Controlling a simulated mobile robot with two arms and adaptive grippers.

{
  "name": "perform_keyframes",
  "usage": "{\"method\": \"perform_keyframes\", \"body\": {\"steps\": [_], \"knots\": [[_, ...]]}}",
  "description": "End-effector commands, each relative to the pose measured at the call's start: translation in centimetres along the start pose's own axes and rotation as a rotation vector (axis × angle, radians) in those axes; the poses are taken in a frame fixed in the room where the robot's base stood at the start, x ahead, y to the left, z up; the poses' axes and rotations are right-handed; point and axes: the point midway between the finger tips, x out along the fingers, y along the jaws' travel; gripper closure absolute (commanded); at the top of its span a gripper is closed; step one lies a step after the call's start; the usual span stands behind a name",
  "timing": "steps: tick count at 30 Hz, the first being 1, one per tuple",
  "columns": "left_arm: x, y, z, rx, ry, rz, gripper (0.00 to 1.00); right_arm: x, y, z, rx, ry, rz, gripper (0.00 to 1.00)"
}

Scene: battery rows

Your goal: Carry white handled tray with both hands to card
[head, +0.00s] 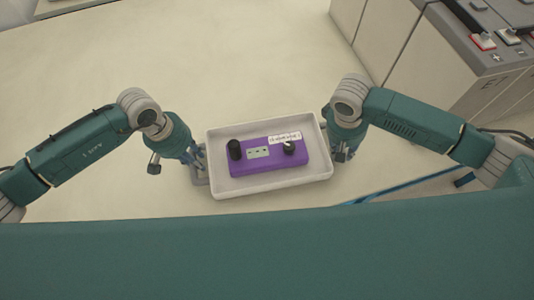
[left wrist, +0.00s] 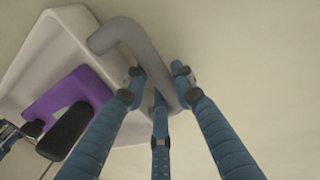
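The white handled tray (head: 222,187) is level in front of me, over the pale floor, with no support visible under it. A purple block (head: 265,168) with black knobs and a white label lies in it. My left gripper (head: 198,165) is at the tray's left end; in the left wrist view its blue fingers (left wrist: 158,90) are closed around the grey handle (left wrist: 135,40). My right gripper (head: 338,153) is at the right end, its fingers and that handle mostly hidden; the tray hangs level between both. I cannot make out the card.
A grey-topped cabinet (head: 440,75) stands at the upper right, with small red and white items (head: 483,42) on top. A blue strip (head: 410,183) lies on the floor at the right. Another pale surface edge shows at the upper left. The floor (head: 220,60) ahead is clear.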

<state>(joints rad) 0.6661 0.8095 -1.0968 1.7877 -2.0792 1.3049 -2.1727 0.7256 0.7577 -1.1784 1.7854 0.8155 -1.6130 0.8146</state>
Motion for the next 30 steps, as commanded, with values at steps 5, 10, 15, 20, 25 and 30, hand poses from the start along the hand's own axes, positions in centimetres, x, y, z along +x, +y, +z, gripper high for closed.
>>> {"method": "perform_keyframes", "body": {"steps": [5, 10, 15, 20, 25, 30], "knots": [[0.0, 0.0, 0.0, 0.000, 0.000, -0.001, 1.00, 0.0, 0.0, 0.0, -0.002, 0.000, 0.000, 1.00], [-0.2, 0.0, -0.1, 0.000, 0.002, 0.000, 1.00, -0.2, 0.0, 0.0, -0.002, 0.001, 0.000, 1.00], [-1.1, 0.2, -0.1, 0.000, 0.002, 0.001, 1.00, -1.0, 0.2, 0.0, -0.002, 0.001, 0.000, 1.00], [-2.7, 0.5, -0.1, -0.001, 0.003, 0.000, 1.00, -2.6, 0.5, 0.0, -0.003, 0.001, 0.000, 1.00], [-4.5, 0.9, -0.1, -0.001, 0.003, 0.000, 1.00, -4.4, 0.8, 0.0, -0.004, 0.000, 0.000, 1.00], [-5.2, 1.0, -0.1, -0.001, 0.003, 0.000, 1.00, -5.1, 1.0, 0.0, -0.004, 0.000, 0.000, 1.00]]}}
